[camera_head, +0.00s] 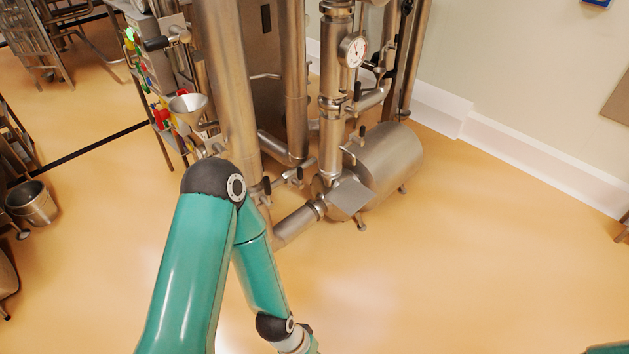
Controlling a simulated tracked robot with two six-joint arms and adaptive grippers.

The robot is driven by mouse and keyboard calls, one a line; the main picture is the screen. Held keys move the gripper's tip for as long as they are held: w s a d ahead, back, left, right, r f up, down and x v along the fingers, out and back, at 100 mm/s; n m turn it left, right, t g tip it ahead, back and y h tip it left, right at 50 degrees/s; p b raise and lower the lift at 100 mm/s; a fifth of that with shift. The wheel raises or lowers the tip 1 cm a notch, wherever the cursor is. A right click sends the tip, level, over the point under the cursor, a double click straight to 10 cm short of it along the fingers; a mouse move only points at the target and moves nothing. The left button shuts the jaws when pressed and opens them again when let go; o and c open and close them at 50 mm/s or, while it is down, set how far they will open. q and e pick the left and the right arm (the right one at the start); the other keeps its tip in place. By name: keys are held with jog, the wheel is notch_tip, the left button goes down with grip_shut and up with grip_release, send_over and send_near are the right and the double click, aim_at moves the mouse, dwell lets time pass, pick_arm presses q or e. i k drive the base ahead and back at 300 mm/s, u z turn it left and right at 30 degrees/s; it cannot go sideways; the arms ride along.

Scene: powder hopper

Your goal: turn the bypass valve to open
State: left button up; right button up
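The metal pipework holds several small valve handles. One valve (293,175) sits on a low thin pipe between the thick column and the pump. Another handle (362,132) stands above the horizontal cylinder. I cannot tell which of them is the bypass valve, or its position. My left arm comes in at the bottom, bends at a dark elbow in front of the pipework, and runs back down. Its wrist reaches the bottom edge, well short of the valves, and the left gripper is out of the picture. Only a sliver of my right arm shows at the bottom right corner.
A steel motor cylinder (386,165) and a thick pipe stub (298,222) stand low near the valves. A round gauge (352,50) sits on the vertical pipe. A funnel (188,106) and a bucket (33,202) are left. The orange floor (470,265) is clear at right.

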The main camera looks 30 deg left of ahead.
aim_at(297, 183)
jog(key=u, duration=0.15)
jog(key=i, duration=0.9)
jog(key=z, duration=0.2)
jog(key=k, duration=0.85)
jog(key=u, duration=0.2)
jog(key=i, duration=0.9)
jog(key=z, duration=0.05)
